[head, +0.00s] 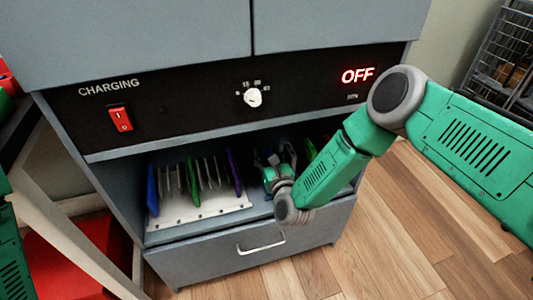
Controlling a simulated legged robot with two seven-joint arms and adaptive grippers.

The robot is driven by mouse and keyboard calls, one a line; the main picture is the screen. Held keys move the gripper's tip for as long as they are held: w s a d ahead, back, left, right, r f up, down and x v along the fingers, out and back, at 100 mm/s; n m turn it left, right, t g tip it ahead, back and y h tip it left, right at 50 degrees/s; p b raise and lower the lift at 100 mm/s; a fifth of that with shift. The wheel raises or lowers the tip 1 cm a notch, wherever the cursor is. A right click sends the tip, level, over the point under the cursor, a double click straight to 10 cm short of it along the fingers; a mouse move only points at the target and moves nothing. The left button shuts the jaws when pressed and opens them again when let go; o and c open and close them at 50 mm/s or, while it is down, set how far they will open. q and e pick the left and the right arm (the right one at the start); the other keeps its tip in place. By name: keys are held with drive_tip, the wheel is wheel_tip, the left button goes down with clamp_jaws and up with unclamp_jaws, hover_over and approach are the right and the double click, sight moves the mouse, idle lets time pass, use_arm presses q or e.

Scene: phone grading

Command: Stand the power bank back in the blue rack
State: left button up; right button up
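My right gripper (268,160) reaches into the open shelf of the grey cabinet, just right of the slotted rack on the left. It is small and partly hidden by my own wrist, so I cannot tell whether it is open or shut or holds anything. The left rack has a white base (205,212), thin upright dividers, a blue panel (152,190) at its left, a green panel (194,182) and a purple panel (234,172). A small blue patch shows beside the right gripper; I cannot tell what it is. I cannot make out the power bank. My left gripper is out of view.
Another green panel (310,150) stands deeper right in the shelf, mostly behind my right arm. Above are a red switch (120,118), a dial (253,97) and a display reading OFF (357,75). Below is a drawer handle (262,247). A wire basket (500,50) stands far right.

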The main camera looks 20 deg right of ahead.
drive_tip(key=s+a+f+n+g+y, duration=0.1)
drive_tip(key=s+f+n+g, duration=0.15)
drive_tip(key=s+n, duration=0.45)
drive_tip(key=s+a+f+n+g+y, duration=0.1)
drive_tip(key=s+f+n+g+y, duration=0.15)
drive_tip(key=s, duration=0.75)
drive_tip(key=s+d+f+n+g+h, duration=0.1)
drive_tip(key=s+d+f+n+g, duration=0.25)
drive_tip(key=s+n, duration=0.6)
drive_tip(key=s+d+f+n+g+h, duration=0.25)
drive_tip(key=s+d+n+g, duration=0.2)
drive_tip(key=s+n, duration=0.45)
drive_tip(key=s+d+r+n+g+h+p, duration=0.1)
drive_tip(key=s+d+r+n+g, duration=0.25)
drive_tip(key=s+d+n, duration=0.35)
wheel_tip(320, 180, up, 16)
drive_tip(key=a+n+p, duration=0.1)
drive_tip(key=p, duration=1.6)
drive_tip(key=shift+w+a+r+g, duration=0.15)
drive_tip(key=shift+a+r+g, duration=0.05)
drive_tip(key=shift+g, duration=0.15)
